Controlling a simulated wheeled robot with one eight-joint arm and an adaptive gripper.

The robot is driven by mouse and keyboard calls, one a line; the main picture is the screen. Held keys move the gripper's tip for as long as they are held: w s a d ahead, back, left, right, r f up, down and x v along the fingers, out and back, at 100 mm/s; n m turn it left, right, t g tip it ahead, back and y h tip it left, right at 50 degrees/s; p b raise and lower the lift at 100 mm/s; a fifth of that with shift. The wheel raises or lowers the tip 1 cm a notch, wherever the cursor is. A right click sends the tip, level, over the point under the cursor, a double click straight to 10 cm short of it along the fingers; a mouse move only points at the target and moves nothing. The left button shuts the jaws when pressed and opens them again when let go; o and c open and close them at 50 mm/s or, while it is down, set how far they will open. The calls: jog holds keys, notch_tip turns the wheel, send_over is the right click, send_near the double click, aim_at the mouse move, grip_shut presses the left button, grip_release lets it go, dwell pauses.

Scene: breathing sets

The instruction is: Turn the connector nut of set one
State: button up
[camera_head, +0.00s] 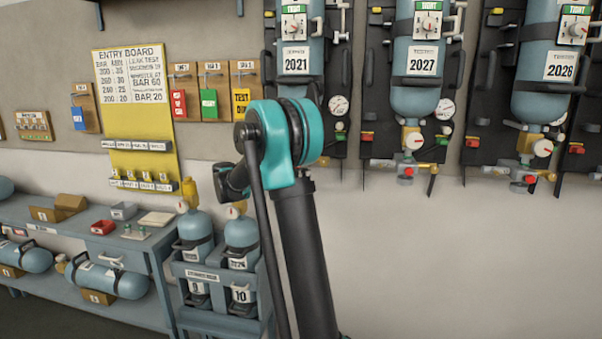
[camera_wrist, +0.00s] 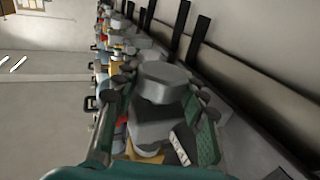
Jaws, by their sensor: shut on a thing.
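The breathing sets hang on the wall in the head view. The set numbered 2021 (camera_head: 297,62) is the leftmost one showing, with its lower part partly behind my arm; I cannot tell which set is set one. In the wrist view my gripper (camera_wrist: 160,102) has its two green-padded fingers on either side of a grey blocky piece, seemingly the connector nut (camera_wrist: 155,120), and is shut on it. A grey many-sided piece (camera_wrist: 165,78) lies just beyond. My gripper and the nut are hidden in the head view.
Sets 2027 (camera_head: 422,62) and 2026 (camera_head: 560,66) hang to the right, with gauges and valves below. A bench (camera_head: 95,243) with cylinders and small boxes stands at left, beside a rack (camera_head: 222,280) of two cylinders. The wall at lower right is bare.

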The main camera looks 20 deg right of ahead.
jog(key=o, duration=1.2)
jog(key=shift+a, duration=0.1)
jog(key=shift+v, duration=3.7)
